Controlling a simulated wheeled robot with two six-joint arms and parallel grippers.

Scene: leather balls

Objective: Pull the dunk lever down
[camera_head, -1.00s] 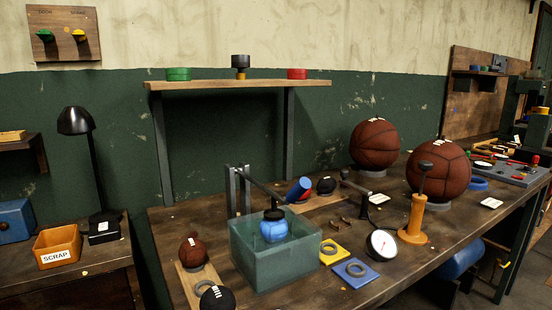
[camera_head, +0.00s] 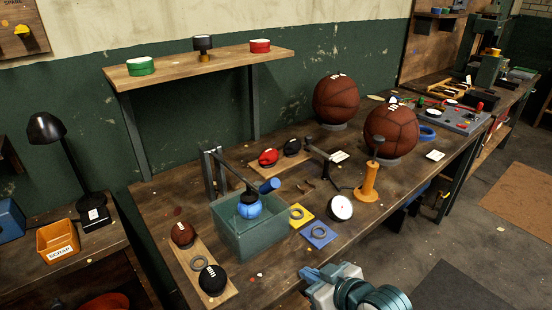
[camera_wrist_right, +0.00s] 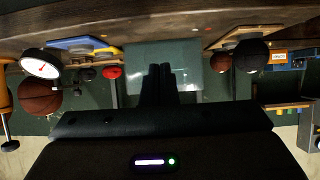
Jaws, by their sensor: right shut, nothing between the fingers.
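The dunk lever (camera_head: 234,168) is a dark bar with a blue handle (camera_head: 269,186), hinged on dark posts (camera_head: 210,172) behind a green translucent tank (camera_head: 250,236). The bar slopes down over the tank, and a blue ball (camera_head: 249,208) with a dark cap hangs below it in the tank opening. My right gripper (camera_head: 308,273) is at the bench's front edge, to the right of and nearer than the tank, apart from the lever. In the upside-down wrist view its dark fingers (camera_wrist_right: 160,84) are shut and empty, in front of the tank (camera_wrist_right: 178,55). My left gripper is out of view.
Blue (camera_head: 319,235) and yellow (camera_head: 299,215) pads with rings and a dial gauge (camera_head: 340,207) lie right of the tank. A board with small balls (camera_head: 212,280) lies left. An orange pump (camera_head: 369,184) and basketballs (camera_head: 391,132) stand right. A shelf (camera_head: 200,68) hangs above.

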